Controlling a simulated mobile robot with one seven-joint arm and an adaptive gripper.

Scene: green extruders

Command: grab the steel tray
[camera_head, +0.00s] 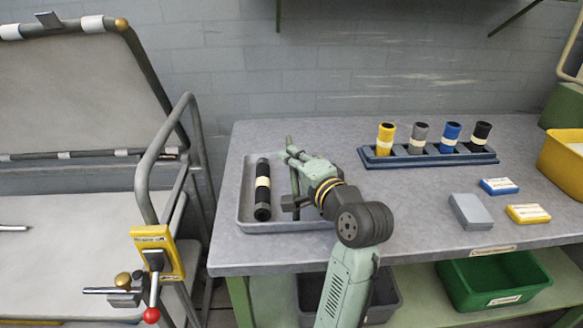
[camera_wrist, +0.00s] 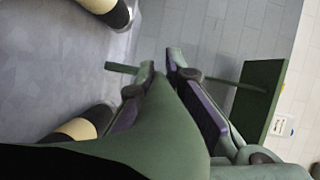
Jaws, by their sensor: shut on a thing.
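The steel tray (camera_head: 270,226) lies flat at the left of the grey table in the head view. A black cylinder (camera_head: 263,190) with a cream band lies in its left part. My gripper (camera_head: 288,156) reaches in from the right, over the tray's right and back part, and hides part of it. A thin green bar (camera_head: 295,182) shows beside the fingers. In the wrist view my gripper (camera_wrist: 163,70) has dark purple pads either side of a green shape. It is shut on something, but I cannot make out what. Two banded cylinders, upper (camera_wrist: 108,10) and lower (camera_wrist: 85,130), show at the left.
A dark blue holder (camera_head: 476,156) with yellow, grey, blue and black cylinders stands at the back. Small boxes, including a grey one (camera_head: 470,212), lie to the right beside a yellow bin (camera_head: 562,165). A metal rail (camera_head: 146,165) stands left of the table.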

